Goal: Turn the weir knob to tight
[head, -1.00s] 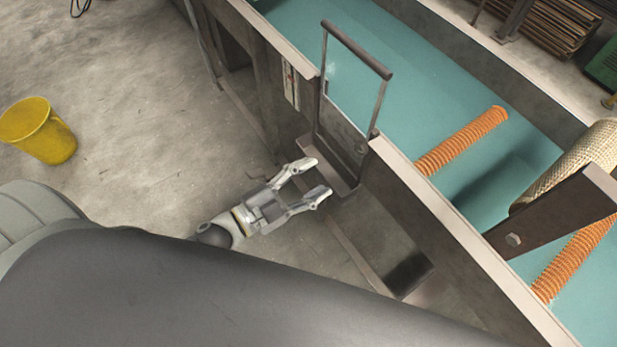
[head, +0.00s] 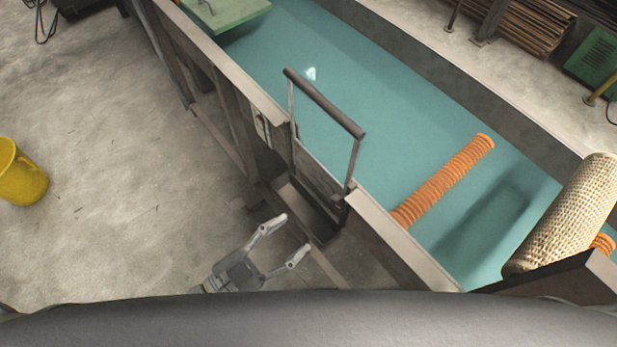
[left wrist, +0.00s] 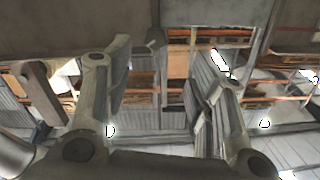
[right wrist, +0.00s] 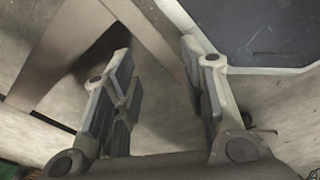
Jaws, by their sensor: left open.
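The weir gate (head: 318,170) with its tall handle frame (head: 325,104) stands in the near wall of the water tank in the head view. I cannot make out the weir knob for certain in any view. My left gripper (head: 294,233) is open and empty, just left of and below the gate's foot, its fingers pointing towards it. In the left wrist view the fingers (left wrist: 168,75) are spread, with grey structure and wooden slats beyond. My right gripper is out of the head view. In the right wrist view its fingers (right wrist: 158,62) are apart with nothing between them.
The tank wall's rim (head: 400,240) runs diagonally beside my left gripper. The tank holds teal water (head: 400,110), an orange ribbed tube (head: 445,180) and a pale mesh tube (head: 570,215). A yellow bucket (head: 22,175) stands at the left. Open concrete floor (head: 110,130) lies between.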

